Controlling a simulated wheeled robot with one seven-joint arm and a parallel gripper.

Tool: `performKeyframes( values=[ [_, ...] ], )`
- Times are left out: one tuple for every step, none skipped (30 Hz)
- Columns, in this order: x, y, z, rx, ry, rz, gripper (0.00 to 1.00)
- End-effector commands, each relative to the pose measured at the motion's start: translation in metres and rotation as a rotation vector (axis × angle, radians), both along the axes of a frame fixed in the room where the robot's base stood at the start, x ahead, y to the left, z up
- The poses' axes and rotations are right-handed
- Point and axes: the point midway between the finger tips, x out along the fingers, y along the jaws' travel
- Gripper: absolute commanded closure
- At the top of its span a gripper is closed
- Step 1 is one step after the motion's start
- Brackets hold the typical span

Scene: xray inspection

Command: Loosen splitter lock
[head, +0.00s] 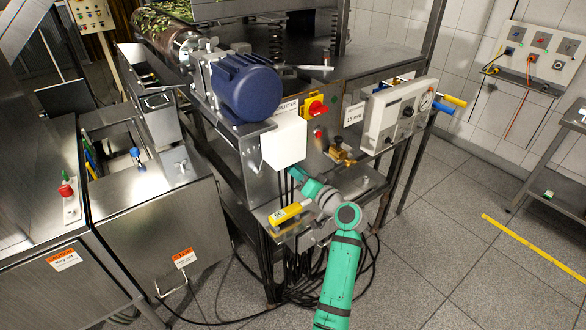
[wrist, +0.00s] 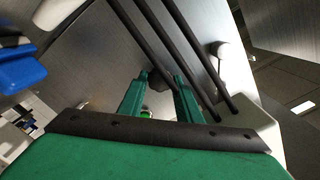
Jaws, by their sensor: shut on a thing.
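In the head view the cover and my gripper hide the knob.
A blue motor (head: 246,87) sits above the cover. To the right are a red button on a yellow box (head: 316,106) and a grey control box (head: 398,116). A yellow handle (head: 285,214) lies beside my wrist. Black rods (wrist: 180,50) run close past the fingers. Cables lie on the floor.

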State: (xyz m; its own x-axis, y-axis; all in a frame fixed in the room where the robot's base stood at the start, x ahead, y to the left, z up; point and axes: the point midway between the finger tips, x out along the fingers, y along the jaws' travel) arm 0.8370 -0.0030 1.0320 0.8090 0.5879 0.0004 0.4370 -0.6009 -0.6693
Motion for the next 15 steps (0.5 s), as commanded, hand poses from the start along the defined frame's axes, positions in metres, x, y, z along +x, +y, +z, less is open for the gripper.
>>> performKeyframes(
  values=[
    [-0.0005,-0.0008,-0.002,-0.019,-0.01,0.0,0.91],
    [-0.0006,-0.0009,-0.002,-0.029,-0.018,0.0,0.91],
    [-0.0006,-0.0009,-0.002,-0.043,-0.028,0.0,0.91],
    [-0.0006,-0.0009,-0.002,-0.052,-0.034,0.0,0.91],
    [-0.0006,-0.0009,-0.002,-0.059,-0.039,0.0,0.91],
    [-0.0007,-0.001,-0.0021,-0.069,-0.047,0.0,0.91],
    [-0.0007,-0.001,-0.0021,-0.075,-0.051,0.0,0.91],
    [-0.0007,-0.001,-0.0021,-0.08,-0.055,0.0,0.91],
    [-0.0007,-0.001,-0.0021,-0.086,-0.059,0.0,0.91],
    [-0.0007,-0.001,-0.0021,-0.09,-0.062,0.0,0.91],
    [-0.0007,-0.0009,-0.0022,-0.093,-0.064,0.0,0.91],
    [-0.0007,-0.0009,-0.0022,-0.096,-0.066,0.0,0.91],
    [-0.0007,-0.001,-0.0022,-0.098,-0.068,0.0,0.91],
    [-0.0007,-0.001,-0.0022,-0.099,-0.068,-0.001,0.91],
    [-0.0007,-0.001,-0.0022,-0.1,-0.068,-0.001,0.91]
  ],
)
